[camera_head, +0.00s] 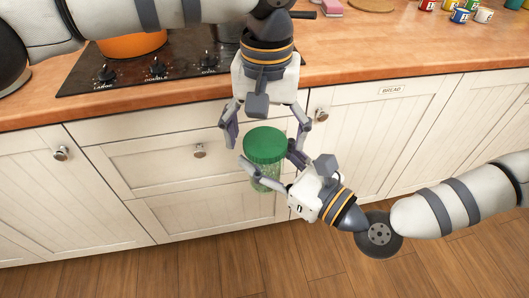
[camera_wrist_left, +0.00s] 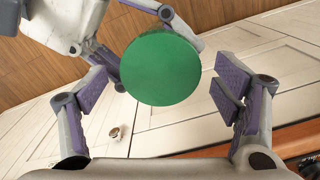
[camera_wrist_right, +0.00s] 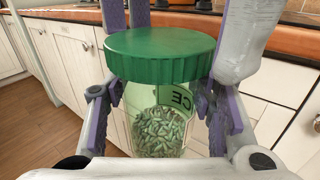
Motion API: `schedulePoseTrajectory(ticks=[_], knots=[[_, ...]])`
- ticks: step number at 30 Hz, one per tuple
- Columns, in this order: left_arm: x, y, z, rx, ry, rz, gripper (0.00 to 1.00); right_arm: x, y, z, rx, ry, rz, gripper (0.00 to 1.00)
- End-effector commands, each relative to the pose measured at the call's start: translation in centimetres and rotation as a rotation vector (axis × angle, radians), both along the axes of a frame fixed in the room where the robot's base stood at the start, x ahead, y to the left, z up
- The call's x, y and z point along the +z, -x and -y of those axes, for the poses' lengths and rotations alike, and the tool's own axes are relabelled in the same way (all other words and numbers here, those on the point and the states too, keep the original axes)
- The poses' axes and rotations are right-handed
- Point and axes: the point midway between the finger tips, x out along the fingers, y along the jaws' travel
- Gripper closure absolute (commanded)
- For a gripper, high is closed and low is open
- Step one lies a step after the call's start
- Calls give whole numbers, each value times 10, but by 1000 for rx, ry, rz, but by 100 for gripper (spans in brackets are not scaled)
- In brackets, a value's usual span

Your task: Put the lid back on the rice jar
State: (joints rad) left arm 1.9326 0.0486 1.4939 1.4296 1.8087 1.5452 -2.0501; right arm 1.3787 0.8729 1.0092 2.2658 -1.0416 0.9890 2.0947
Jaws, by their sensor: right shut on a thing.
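The rice jar (camera_head: 266,184) is clear with grains inside and lettering on its side. It is held upright in the air in front of the cabinets and also shows in the right wrist view (camera_wrist_right: 160,125). My right gripper (camera_head: 268,170) is shut on its body. The green lid (camera_head: 265,144) sits level on the jar's mouth; how tightly it fits I cannot tell. My left gripper (camera_head: 264,138) comes from above, open, with its fingers apart on either side of the lid. In the left wrist view the lid (camera_wrist_left: 160,68) lies between and beyond the open fingers.
The wooden counter (camera_head: 400,50) runs behind, with a black cooktop (camera_head: 160,68) and an orange pot (camera_head: 132,45) at left. Small coloured jars (camera_head: 460,14) stand at the back right. White cabinet fronts (camera_head: 120,165) are close behind the jar. Floor in front is clear.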

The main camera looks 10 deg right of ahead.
Motion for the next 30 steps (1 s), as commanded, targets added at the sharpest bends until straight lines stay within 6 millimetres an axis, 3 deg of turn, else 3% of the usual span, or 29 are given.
schedulePoseTrajectory(ticks=[10,21,25,30], knots=[[9,-1,0,2,1,2,16,1,0,0,-1,0,1,100],[91,0,1,2,1,4,16,1,0,0,-2,0,1,100],[110,0,1,2,0,2,16,0,0,0,-2,0,1,100],[120,1,1,0,0,0,16,0,0,0,-1,0,1,100]])
